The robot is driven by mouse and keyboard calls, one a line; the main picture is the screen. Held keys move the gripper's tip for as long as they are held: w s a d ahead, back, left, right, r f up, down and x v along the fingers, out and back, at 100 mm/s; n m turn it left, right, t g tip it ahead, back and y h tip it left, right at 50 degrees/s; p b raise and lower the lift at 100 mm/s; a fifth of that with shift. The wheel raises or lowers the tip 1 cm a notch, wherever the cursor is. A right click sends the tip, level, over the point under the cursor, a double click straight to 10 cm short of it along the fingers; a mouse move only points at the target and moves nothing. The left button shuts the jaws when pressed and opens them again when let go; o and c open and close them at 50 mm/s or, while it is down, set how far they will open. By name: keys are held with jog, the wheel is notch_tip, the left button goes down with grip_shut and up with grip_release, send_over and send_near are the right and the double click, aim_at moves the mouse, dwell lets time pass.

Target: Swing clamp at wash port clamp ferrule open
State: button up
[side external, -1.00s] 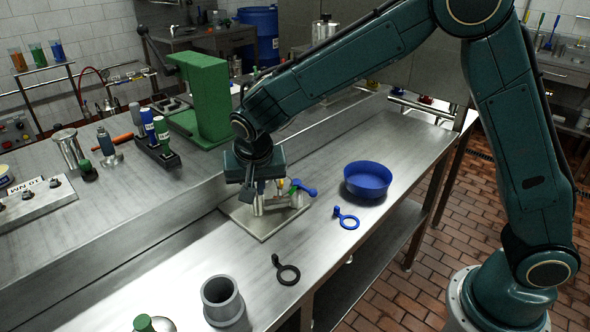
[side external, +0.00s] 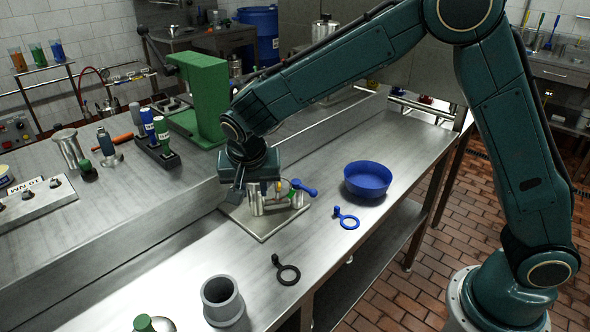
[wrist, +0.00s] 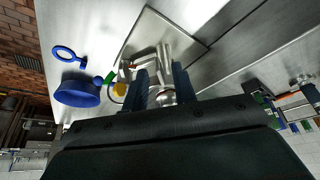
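A metal valve assembly (side external: 272,203) with a round port and a blue handle (side external: 304,187) stands on a square plate (side external: 265,228) on the bench. It also shows in the wrist view (wrist: 161,60), with small yellow and green parts at its side. My gripper (side external: 240,197) points down at the left end of the assembly. In the wrist view, the two dark fingers of my gripper (wrist: 161,80) are spread, with a round metal end of the assembly between them. A gap seems to remain, and contact is not clear. The clamp itself cannot be made out clearly.
A blue bowl (side external: 368,179), a blue ring gasket (side external: 347,220) and a black ring gasket (side external: 288,273) lie on the bench to the right and front. A grey cup (side external: 222,300) stands in front. A green stand (side external: 203,100) is behind on the raised ledge.

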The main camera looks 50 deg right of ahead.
jog(key=shift+r, duration=0.1)
jog(key=v, duration=1.3)
jog(key=shift+s+r, duration=0.25)
jog(key=shift+a, duration=0.1)
